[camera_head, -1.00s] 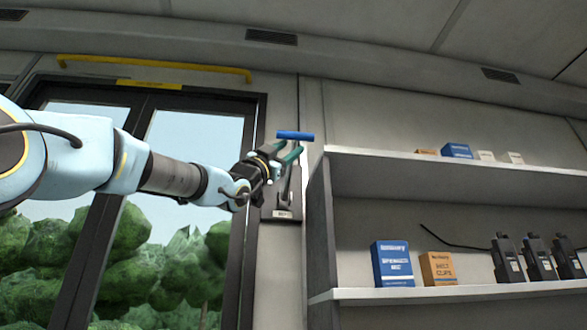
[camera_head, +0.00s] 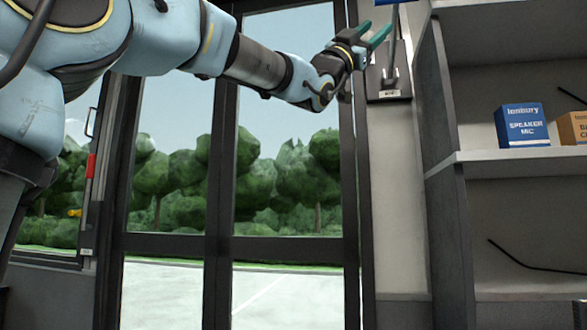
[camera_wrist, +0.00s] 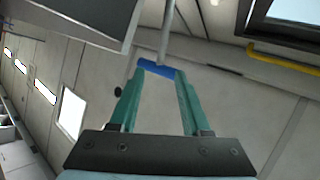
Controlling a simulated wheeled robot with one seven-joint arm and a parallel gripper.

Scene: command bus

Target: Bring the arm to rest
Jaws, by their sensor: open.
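My gripper (camera_head: 374,36) is open, with green fingers, at the end of my outstretched arm at the upper middle of the head view. Just beyond its tips is the blue grip (camera_head: 388,2) of a lever, cut off by the top edge. The lever's grey stem (camera_head: 392,50) rises from a dark wall plate (camera_head: 388,92). In the wrist view the blue grip (camera_wrist: 157,69) lies across the ends of my gripper's two fingers (camera_wrist: 158,85). I cannot tell whether they touch it. Nothing is held between the fingers.
A dark-framed glass door (camera_head: 222,180) stands behind my arm. A shelf unit (camera_head: 447,200) is right of the lever, holding a blue box (camera_head: 523,125) and an orange box (camera_head: 575,128). A yellow rail (camera_wrist: 283,58) shows in the wrist view.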

